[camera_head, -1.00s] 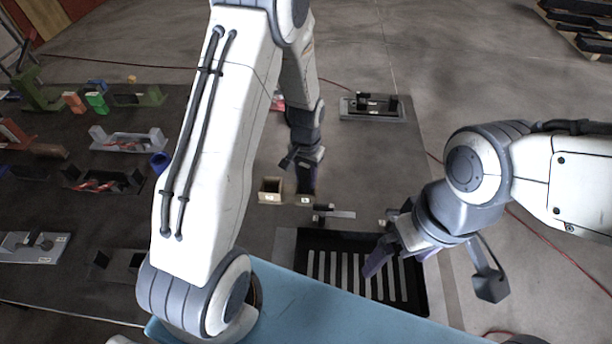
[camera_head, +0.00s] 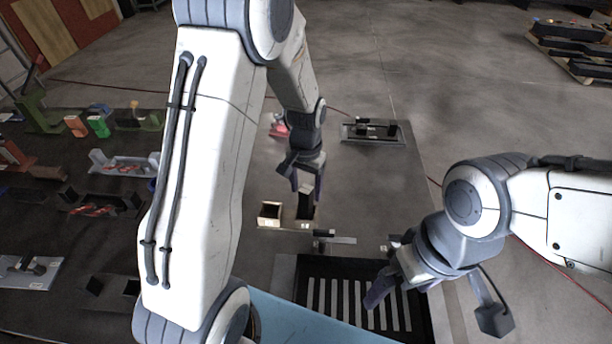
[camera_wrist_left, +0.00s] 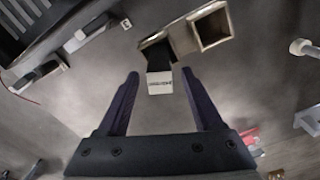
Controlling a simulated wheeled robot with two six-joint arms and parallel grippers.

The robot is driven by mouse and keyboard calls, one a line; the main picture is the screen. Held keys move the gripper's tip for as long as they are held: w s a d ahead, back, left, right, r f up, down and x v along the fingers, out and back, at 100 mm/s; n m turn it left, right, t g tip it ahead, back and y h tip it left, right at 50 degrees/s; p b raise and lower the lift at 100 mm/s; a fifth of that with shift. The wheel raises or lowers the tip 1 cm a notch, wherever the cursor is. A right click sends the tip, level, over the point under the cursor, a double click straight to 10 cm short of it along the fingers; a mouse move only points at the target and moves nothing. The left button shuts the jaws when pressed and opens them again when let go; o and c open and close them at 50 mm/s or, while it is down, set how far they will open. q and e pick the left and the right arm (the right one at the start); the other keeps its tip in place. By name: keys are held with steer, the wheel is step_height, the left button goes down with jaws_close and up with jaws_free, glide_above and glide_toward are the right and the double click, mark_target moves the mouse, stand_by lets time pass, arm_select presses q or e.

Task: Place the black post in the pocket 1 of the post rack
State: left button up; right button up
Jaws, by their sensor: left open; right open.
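The post rack (camera_head: 260,220) is a small tan block with square pockets; its left pocket is empty in the head view. The black post (camera_head: 305,207) stands in the right pocket. My right gripper (camera_head: 384,272) is open over the slotted black tray. Pocket numbers are too small to read.
The slotted black tray (camera_head: 428,310) lies in front of the rack. A small fixture (camera_head: 335,240) sits between them. A grey plate with black blocks (camera_head: 378,138) lies at the back. Several fixtures and coloured parts crowd the left. The dark mat right of the rack is mostly clear.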

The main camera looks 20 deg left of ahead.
arm_select(q)
step_height(320, 180, up, 5)
steer(key=shift+r+b, duration=0.2)
steer(key=shift+b, duration=0.1)
steer(key=s+d+r+m, duration=0.2)
steer(key=s+d, duration=0.2)
steer(key=s, duration=0.4)
steer(key=s+d+r+m, duration=0.2)
steer(key=s+d, duration=0.3)
steer(key=s, duration=0.2)
steer(key=s+d+r+m+h, duration=0.1)
steer(key=s+d+r+m, duration=0.1)
steer(key=s+d, duration=0.3)
steer(key=s+r, duration=0.1)
steer(key=s, duration=0.2)
steer(key=shift+s, duration=0.35)
